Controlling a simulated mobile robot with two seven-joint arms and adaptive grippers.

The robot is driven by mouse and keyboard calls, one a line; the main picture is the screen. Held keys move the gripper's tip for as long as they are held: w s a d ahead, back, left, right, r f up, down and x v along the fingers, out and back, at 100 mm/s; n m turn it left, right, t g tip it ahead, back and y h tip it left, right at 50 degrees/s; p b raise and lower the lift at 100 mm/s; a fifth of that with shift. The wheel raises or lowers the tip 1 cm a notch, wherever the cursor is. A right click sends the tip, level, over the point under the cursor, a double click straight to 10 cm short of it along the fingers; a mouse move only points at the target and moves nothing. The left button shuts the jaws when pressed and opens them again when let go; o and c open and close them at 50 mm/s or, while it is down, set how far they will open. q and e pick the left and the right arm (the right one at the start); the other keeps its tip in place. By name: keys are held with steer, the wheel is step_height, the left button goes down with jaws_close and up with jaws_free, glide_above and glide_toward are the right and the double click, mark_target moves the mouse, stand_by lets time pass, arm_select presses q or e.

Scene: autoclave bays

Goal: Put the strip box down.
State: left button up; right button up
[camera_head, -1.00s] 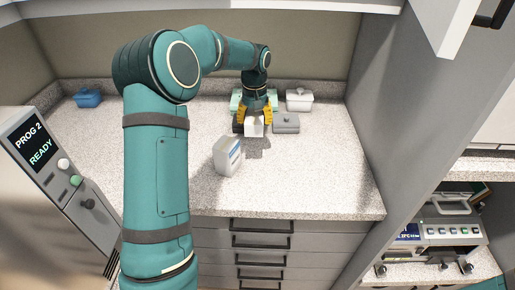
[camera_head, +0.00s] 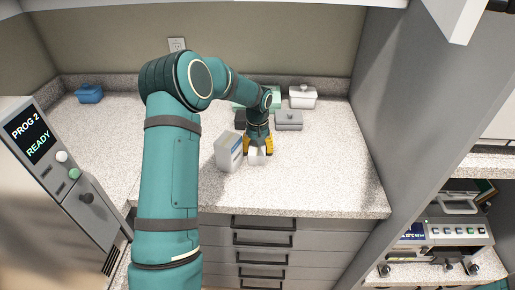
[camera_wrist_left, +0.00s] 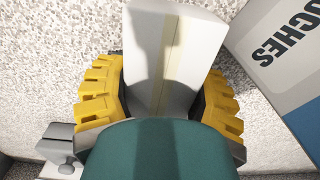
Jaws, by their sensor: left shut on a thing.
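My left gripper (camera_head: 257,146) is shut on the strip box (camera_head: 257,158), a small plain white box, over the middle of the counter. In the left wrist view the box (camera_wrist_left: 168,50) sits between the yellow fingers (camera_wrist_left: 165,95), with a faint seam along its face. I cannot tell whether its underside touches the counter. Just left of it in the head view, a larger white and blue box (camera_head: 229,152) stands upright on the counter; in the left wrist view this box (camera_wrist_left: 285,55) reads "...OCHES". My right gripper is not in view.
Behind the gripper are a grey lidded container (camera_head: 289,120), a white lidded one (camera_head: 302,97) and a partly hidden pale green one (camera_head: 241,104). A blue container (camera_head: 88,94) is at the back left. The speckled counter (camera_head: 320,180) is clear at front and right.

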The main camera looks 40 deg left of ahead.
arm_select(q)
steer(key=shift+r, duration=0.1)
steer(key=o, duration=1.2)
steer(key=shift+o, duration=0.2)
